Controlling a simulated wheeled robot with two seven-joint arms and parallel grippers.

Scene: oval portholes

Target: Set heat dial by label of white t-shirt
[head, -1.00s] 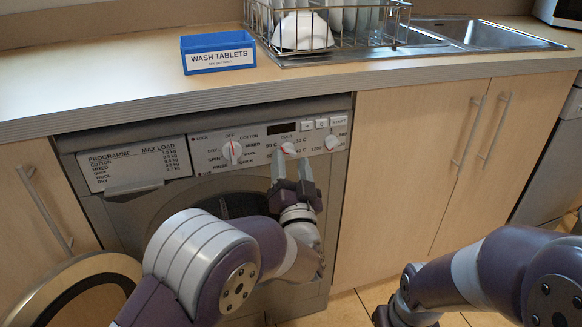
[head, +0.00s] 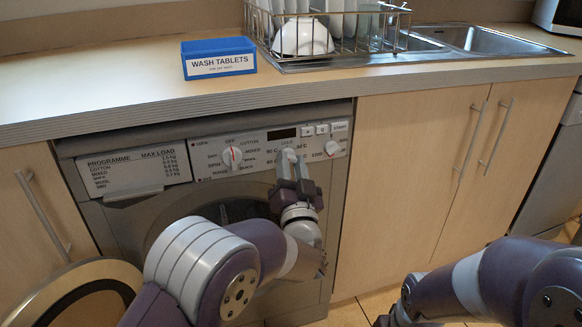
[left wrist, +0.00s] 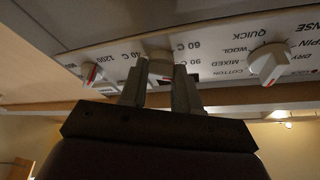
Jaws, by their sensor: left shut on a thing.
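The heat dial (head: 289,155) is the middle white knob on the washing machine's control panel, with temperature labels such as 60 C and 90 C around it. It also shows in the left wrist view (left wrist: 160,66), where the panel appears upside down. My left gripper (head: 292,163) is at this dial, its fingers shut on the knob's two sides. The fingers hide part of the dial, and I cannot read its exact setting. No t-shirt shows in either view. My right arm shows at the lower right, its gripper out of frame.
The programme dial (head: 232,158) is left of the heat dial and the spin dial (head: 333,147) is right. The round machine door (head: 75,292) is open at the lower left. A blue wash tablets box (head: 218,58) and a dish rack (head: 330,30) stand on the counter above.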

